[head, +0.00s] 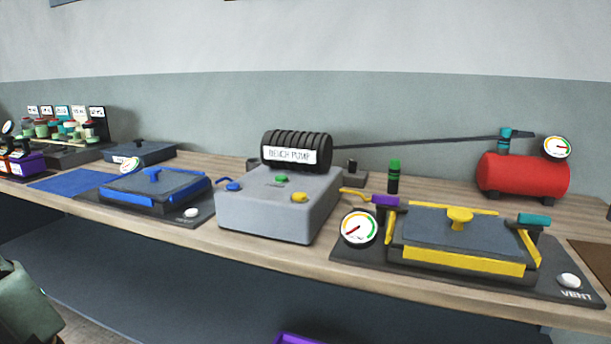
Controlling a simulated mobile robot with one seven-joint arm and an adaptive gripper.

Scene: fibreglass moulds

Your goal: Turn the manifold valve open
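No part is labelled as the manifold valve, so I cannot tell for sure which it is. A teal fitting (505,142) with a dark lever stands on top of the red tank (522,177), where a dark line from the bench pump (297,150) ends. At the yellow-framed mould (460,260), a purple handle (385,200) sits at the left, by a yellow hose, and a teal handle (533,219) at the right. The grey pump box (262,215) carries blue, green and yellow knobs. My gripper is not in view.
A blue-framed mould (155,190) and a blue mat (66,181) lie left of the pump. A gauge (358,228) and a white vent button (569,281) flank the yellow mould. Jars (60,130) crowd the far left.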

